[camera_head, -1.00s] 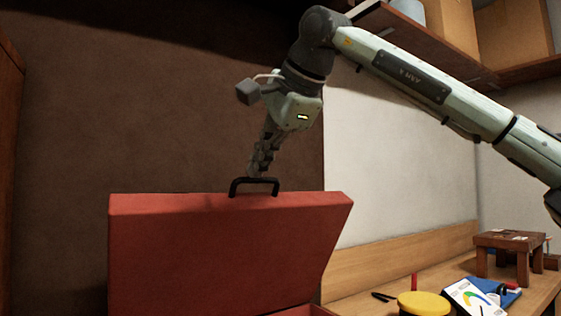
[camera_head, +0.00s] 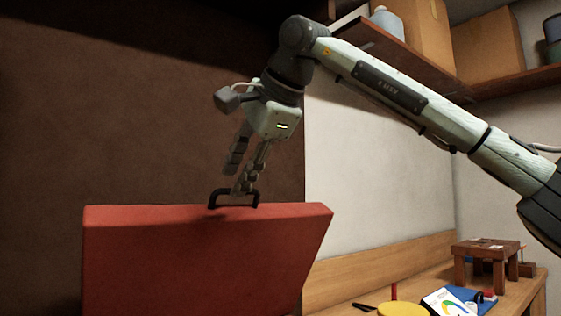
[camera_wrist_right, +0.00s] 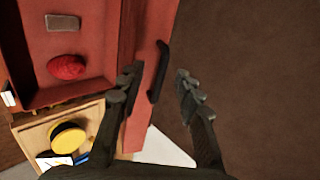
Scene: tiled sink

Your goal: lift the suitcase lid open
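The red suitcase lid (camera_head: 200,260) stands raised, roughly upright, in the head view. Its black handle (camera_head: 234,198) is on the top edge. My right gripper (camera_head: 236,180) is just above the handle with its fingers spread. In the right wrist view, the handle (camera_wrist_right: 158,72) lies between the open fingers, nearer the left one, and does not look clamped. The open suitcase base (camera_wrist_right: 92,92) shows at the upper left there, with a red oval item (camera_wrist_right: 66,67) and a grey block (camera_wrist_right: 62,22) inside. My left gripper is not in view.
A wooden desk (camera_head: 350,268) at right holds a yellow round object (camera_head: 400,309), a small brown stool (camera_head: 487,250) and a blue folder with papers (camera_head: 455,299). A shelf (camera_head: 430,72) with boxes hangs above, near my right arm.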

